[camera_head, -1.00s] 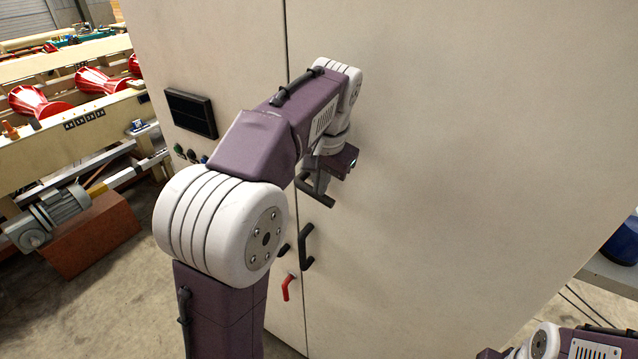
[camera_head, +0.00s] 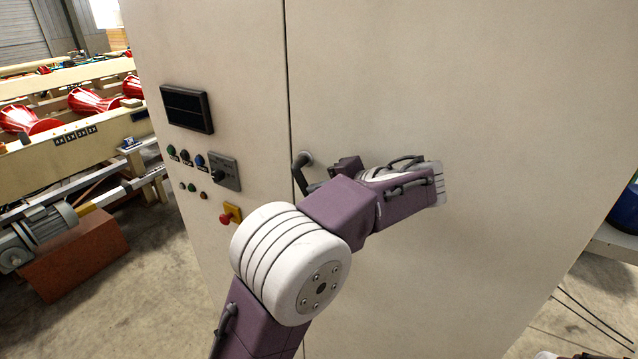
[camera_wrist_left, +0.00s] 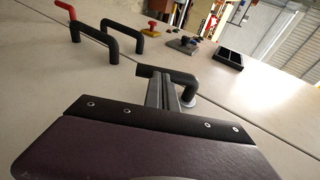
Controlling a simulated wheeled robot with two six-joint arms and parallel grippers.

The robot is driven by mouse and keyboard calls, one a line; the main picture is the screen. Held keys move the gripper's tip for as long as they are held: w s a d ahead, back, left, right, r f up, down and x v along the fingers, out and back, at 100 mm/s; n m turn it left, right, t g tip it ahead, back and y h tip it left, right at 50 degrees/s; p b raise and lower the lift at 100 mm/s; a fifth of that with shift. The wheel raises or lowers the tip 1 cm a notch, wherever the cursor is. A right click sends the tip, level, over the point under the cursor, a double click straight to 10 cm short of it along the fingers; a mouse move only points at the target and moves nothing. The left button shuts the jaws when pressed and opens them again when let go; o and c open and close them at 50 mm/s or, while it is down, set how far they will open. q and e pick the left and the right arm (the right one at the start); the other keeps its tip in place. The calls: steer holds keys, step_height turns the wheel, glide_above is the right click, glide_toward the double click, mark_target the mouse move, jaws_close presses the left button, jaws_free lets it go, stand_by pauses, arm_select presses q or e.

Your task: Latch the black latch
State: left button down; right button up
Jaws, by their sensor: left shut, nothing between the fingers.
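The black latch (camera_head: 300,175) is a bent lever on a round pivot, on the pale cabinet door beside the vertical seam. In the head view its arm runs down from the pivot. In the left wrist view the latch (camera_wrist_left: 182,76) lies across the tips of my left gripper (camera_wrist_left: 162,88). The fingers are shut with nothing between them, right at the lever; I cannot tell whether they touch it. In the head view my left forearm and wrist hide most of this gripper. My right gripper is out of view.
The pale cabinet (camera_head: 450,90) fills the middle. Left of the seam are a dark display (camera_head: 187,108), a rotary switch (camera_head: 224,172), coloured buttons and a red emergency button (camera_head: 228,216). The left wrist view also shows two black handles (camera_wrist_left: 125,35) and a red handle (camera_wrist_left: 65,8).

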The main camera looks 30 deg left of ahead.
arm_select(q)
steer(key=f+y+b, duration=0.1)
steer(key=b, duration=0.1)
steer(key=a+f+y+b, duration=0.1)
steer(key=y+b, duration=0.1)
steer(key=b, duration=0.1)
steer(key=shift+w+a+f+m+t, duration=0.1)
steer(key=shift+f+m+t, duration=0.2)
steer(key=shift+t, duration=0.1)
steer(key=shift+a+f+y+b, duration=0.15)
steer(key=shift+a+y+b, duration=0.2)
steer(key=shift+y+b, duration=0.35)
steer(key=shift+a+b, duration=0.3)
steer(key=shift+b, duration=0.35)
